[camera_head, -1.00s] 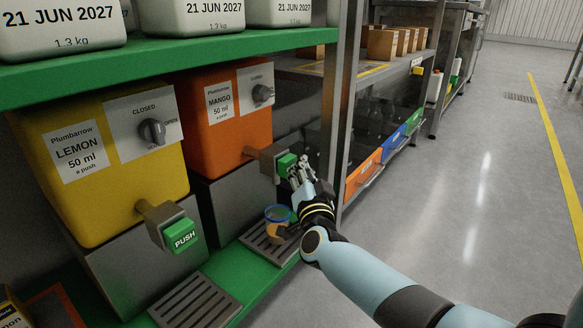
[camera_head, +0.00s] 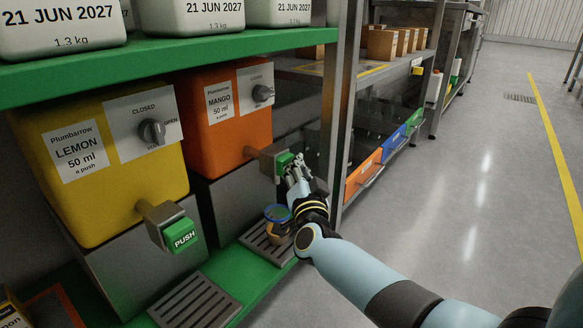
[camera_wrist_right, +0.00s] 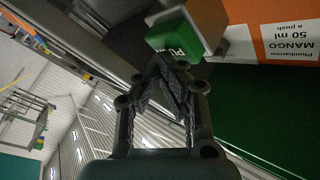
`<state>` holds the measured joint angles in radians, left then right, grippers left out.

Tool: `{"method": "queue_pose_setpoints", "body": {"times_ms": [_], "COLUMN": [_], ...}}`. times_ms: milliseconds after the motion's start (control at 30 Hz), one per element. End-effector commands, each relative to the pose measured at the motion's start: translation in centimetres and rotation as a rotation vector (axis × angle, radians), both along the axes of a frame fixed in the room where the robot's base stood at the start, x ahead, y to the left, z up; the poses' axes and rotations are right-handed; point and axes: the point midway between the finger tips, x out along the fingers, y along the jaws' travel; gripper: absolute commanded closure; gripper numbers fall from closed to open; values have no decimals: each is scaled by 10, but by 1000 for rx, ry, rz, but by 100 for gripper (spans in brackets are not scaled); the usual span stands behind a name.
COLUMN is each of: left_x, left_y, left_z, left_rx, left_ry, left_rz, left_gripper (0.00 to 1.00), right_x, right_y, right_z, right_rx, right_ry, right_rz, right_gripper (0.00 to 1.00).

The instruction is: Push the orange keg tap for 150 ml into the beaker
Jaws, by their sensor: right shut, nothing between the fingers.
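The orange keg (camera_head: 222,125) is labelled Mango, 50 ml a push, and stands on the shelf right of the yellow keg. Its tap has a green push button (camera_head: 284,161), which also shows in the right wrist view (camera_wrist_right: 172,41). My right gripper (camera_head: 293,171) is shut and empty, its fingertips at the front of this button; in the right wrist view the fingertips (camera_wrist_right: 166,62) are close to its lower edge. I cannot tell whether they touch. The beaker (camera_head: 275,211), with a blue rim and orange-brown contents, stands below the tap, partly hidden by my right wrist. My left gripper is out of view.
The yellow Lemon keg (camera_head: 95,170) with its green PUSH tap (camera_head: 179,235) stands at left. A drip grate (camera_head: 262,243) lies under the beaker. A steel shelf post (camera_head: 337,110) rises just right of my gripper. The floor at right is clear.

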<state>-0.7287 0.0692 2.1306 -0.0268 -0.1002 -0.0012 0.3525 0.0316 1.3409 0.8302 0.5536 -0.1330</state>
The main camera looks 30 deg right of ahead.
Motion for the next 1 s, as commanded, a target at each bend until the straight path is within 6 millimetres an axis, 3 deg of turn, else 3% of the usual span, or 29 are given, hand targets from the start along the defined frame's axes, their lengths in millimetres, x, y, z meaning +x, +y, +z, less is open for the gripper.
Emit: {"method": "queue_pose_setpoints", "body": {"times_ms": [367, 1000], "left_x": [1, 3], "left_y": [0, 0], "left_z": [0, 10], "left_rx": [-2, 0], "left_ry": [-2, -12], "left_rz": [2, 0], "left_gripper": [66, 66], "right_x": [0, -21], "right_y": [0, -8], "right_z": [0, -1], "right_rx": [0, 0], "right_ry": [1, 1], "right_rz": [1, 1], "right_gripper": [100, 100]}}
